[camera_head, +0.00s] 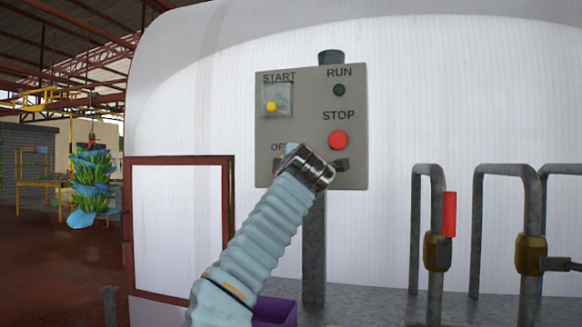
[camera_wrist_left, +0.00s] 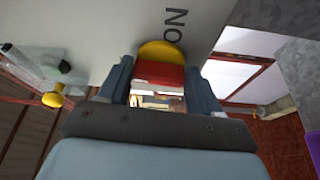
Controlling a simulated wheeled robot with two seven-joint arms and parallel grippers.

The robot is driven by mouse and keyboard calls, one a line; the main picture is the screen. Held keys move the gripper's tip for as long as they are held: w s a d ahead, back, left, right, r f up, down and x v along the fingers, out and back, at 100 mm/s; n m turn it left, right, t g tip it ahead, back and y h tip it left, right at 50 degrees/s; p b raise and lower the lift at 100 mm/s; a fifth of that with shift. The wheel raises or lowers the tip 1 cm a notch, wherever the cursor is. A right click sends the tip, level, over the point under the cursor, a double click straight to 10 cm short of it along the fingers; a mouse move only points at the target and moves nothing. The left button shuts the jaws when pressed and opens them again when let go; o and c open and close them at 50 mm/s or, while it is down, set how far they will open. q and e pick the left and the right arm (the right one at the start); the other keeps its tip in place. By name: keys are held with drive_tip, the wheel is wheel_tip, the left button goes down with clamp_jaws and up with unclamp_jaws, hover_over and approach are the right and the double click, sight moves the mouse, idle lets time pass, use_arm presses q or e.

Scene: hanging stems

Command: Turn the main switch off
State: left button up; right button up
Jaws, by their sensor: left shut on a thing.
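The main switch shows in the left wrist view as a yellow disc (camera_wrist_left: 160,51) with a red handle (camera_wrist_left: 158,75), beside the printed word ON. My left gripper (camera_wrist_left: 160,84) has one finger on each side of the red handle and is shut on it. In the head view my left arm reaches up to the grey control panel (camera_head: 310,110), and my left gripper (camera_head: 325,166) is at its lower part. There my wrist hides the switch and part of the OFF label. Which label the handle points to is unclear. My right gripper is not in view.
The panel also carries a yellow START button (camera_head: 271,106) under a clear cover, a green RUN lamp (camera_head: 339,90) and a red STOP button (camera_head: 338,140). Grey pipes with a red valve lever (camera_head: 449,214) stand right. A purple box (camera_head: 274,311) sits below. Bananas (camera_head: 91,185) hang far left.

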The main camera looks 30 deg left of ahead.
use_arm(q)
drive_tip(key=shift+a, duration=0.1)
drive_tip(key=o, duration=1.1)
drive_tip(key=shift+c, duration=0.2)
drive_tip(key=b+v, duration=0.4)
drive_tip(key=v, duration=0.9)
drive_tip(key=shift+s+d, duration=0.2)
drive_tip(key=shift+s, duration=0.15)
